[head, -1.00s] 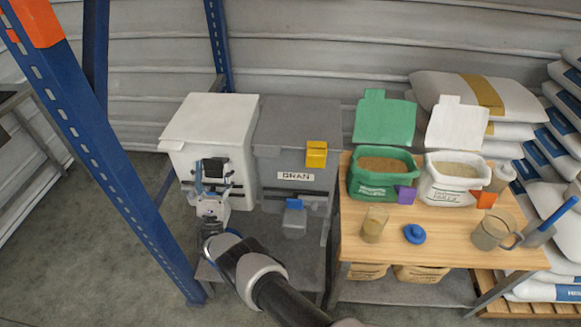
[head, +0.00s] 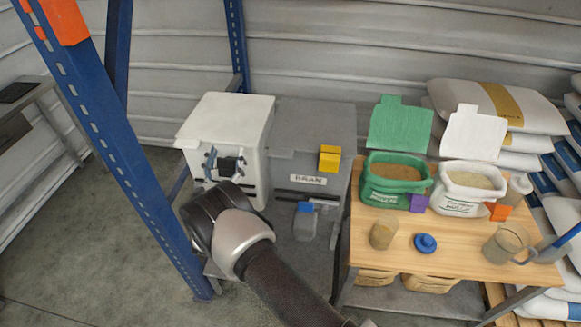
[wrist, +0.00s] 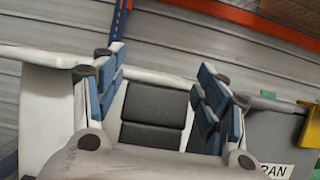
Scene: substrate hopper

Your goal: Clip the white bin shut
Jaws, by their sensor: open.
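The white bin (head: 236,112) stands at the left, its lid (head: 225,107) lying down over the top. A black two-part piece, seemingly a clip (head: 229,165), shows at its front. My gripper (head: 225,160) is in front of the white bin, jaws open, one finger either side of the black piece. In the wrist view the black clip (wrist: 154,104) lies between the blue-padded fingers of my gripper (wrist: 161,66), with gaps on both sides. I cannot tell whether the clip touches the lid edge. My wrist hides the bin's lower front.
A grey bin (head: 315,120) labelled BRAN, with a yellow clip (head: 329,158), stands close on the right. A blue rack post (head: 150,210) is near on the left. A wooden table (head: 400,262) with open feed bags is further right.

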